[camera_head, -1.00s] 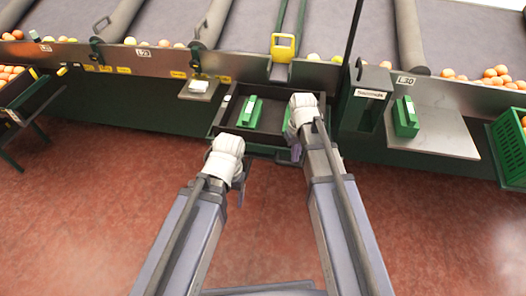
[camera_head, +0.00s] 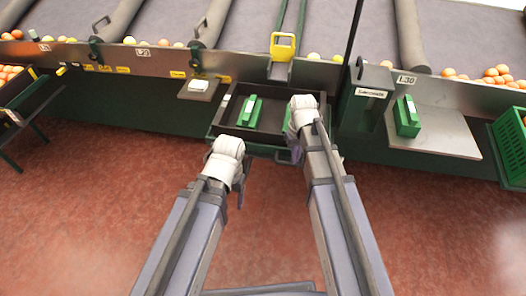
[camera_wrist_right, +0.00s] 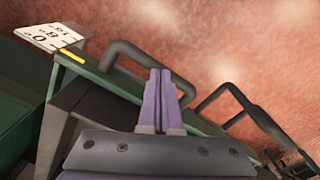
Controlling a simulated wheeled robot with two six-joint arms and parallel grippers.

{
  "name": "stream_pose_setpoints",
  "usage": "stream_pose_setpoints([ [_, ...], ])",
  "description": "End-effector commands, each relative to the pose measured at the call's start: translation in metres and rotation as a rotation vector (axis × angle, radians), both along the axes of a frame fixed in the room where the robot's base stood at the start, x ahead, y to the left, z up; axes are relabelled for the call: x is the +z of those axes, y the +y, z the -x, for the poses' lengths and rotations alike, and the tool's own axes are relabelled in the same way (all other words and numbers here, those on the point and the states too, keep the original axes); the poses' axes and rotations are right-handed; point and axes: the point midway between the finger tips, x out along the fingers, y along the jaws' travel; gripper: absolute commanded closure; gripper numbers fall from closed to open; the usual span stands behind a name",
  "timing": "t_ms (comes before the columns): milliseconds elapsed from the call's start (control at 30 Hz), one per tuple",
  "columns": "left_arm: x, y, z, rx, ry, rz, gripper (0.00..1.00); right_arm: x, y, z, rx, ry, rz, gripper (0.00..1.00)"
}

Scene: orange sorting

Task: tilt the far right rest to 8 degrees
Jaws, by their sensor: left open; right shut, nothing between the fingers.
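A dark tray with a green edge (camera_head: 235,139) stands out from the line in the head view; I take it to be part of the rest, but cannot be sure. In the right wrist view a white scale (camera_wrist_right: 50,38) shows 0, 8 and 16, with a yellow mark (camera_wrist_right: 72,55) beside it on the green frame; its exact reading is unclear. A dark bar handle (camera_wrist_right: 130,48) stands beyond the frame. My right gripper (camera_wrist_right: 160,75) is shut and empty, its purple fingertips close to the handle; contact is unclear. My left gripper (camera_head: 240,195) is open and empty, in front of the tray.
A green block (camera_head: 249,111) lies in the tray. Another green block (camera_head: 407,117) stands on a grey shelf (camera_head: 455,135) to the right. A dark green box (camera_head: 366,100) stands between tray and shelf. A green crate (camera_head: 510,150) is at far right. The red floor in front is clear.

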Motion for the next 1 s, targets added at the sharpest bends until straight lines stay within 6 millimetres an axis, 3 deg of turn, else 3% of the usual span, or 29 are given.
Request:
stream_pose_setpoints([
  [1000, -0.012, 0.0, 0.0, 0.0, 0.0, 0.0, 0.25, -0.013, 0.0, -0.001, 0.0, -0.001, 0.001, 1.0],
])
